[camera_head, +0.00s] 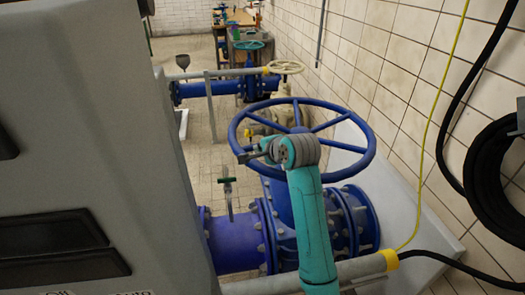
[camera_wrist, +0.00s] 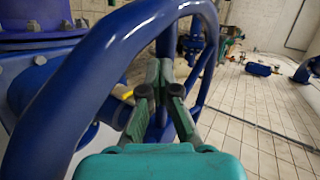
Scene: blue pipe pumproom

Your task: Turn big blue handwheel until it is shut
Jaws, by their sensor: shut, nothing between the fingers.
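The big blue handwheel (camera_head: 352,165) lies nearly flat on top of a blue valve (camera_head: 281,205) in the head view, with several spokes. My gripper (camera_head: 243,157) is at the wheel's near left side, its arm reaching over the near rim. In the wrist view, the blue rim (camera_wrist: 70,105) curves large from lower left to upper right. My gripper (camera_wrist: 161,72) shows there with its fingers together and empty, close to the rim and a spoke. I cannot tell whether they touch the wheel.
A grey cabinet (camera_head: 110,150) fills the left. A tiled wall (camera_head: 400,70) stands close on the right, with a coiled black hose (camera_head: 495,175). A grey rail with a yellow collar (camera_head: 390,260) crosses in front.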

